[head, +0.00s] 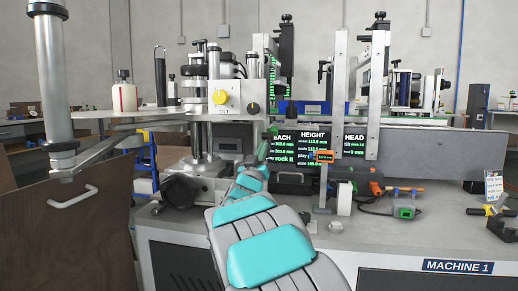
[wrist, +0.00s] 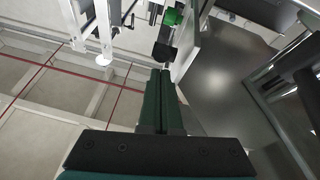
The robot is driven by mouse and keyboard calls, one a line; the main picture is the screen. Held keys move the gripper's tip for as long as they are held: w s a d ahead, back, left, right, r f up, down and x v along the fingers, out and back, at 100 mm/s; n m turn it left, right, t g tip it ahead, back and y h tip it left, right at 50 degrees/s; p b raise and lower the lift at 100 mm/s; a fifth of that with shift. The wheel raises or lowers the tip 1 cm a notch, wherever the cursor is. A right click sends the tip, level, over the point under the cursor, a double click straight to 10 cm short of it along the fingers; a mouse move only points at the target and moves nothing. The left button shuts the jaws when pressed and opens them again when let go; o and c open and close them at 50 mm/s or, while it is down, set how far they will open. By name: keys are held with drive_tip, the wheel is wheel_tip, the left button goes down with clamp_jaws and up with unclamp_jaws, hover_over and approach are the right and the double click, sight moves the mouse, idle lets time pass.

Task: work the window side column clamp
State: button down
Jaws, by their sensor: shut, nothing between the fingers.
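My gripper shows in the wrist view (wrist: 160,78); its two dark green fingers lie together with nothing between them. Just beyond the tips are a black rounded part (wrist: 163,52) and a green knob (wrist: 172,17); I cannot tell whether the tips touch the black part. In the head view my turquoise and grey arm reaches forward to the labelling machine, and its gripper end is hidden. The machine's steel column (head: 200,120) stands left of my arm, with a black clamp-like knob (head: 180,193) at its base. No label or window shows which clamp is the window side one.
Upright posts (head: 378,95) stand to the right. A brown panel (head: 85,225) with a handle stands left.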

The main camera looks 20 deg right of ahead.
drive_tip(key=shift+w+d+f, duration=0.1)
drive_tip(key=shift+f, duration=0.05)
drive_tip(key=shift+w+d+f+t+h+b, duration=0.1)
drive_tip(key=shift+f+t+h+b, duration=0.15)
drive_tip(key=shift+f+b, duration=0.25)
drive_tip(key=shift+w+d+f+t+h+b, duration=0.15)
drive_tip(key=shift+f+t+b, duration=0.15)
drive_tip(key=shift+b, duration=0.2)
drive_tip(key=shift+w+d+f+t+h+b, duration=0.15)
drive_tip(key=shift+w+f+t+h+b, duration=0.15)
drive_tip(key=shift+f+t+h+b, duration=0.3)
drive_tip(key=shift+w+d+f+p, duration=0.15)
drive_tip(key=shift+w+f+p, duration=0.1)
drive_tip(key=shift+p, duration=0.15)
drive_tip(key=shift+r, duration=0.1)
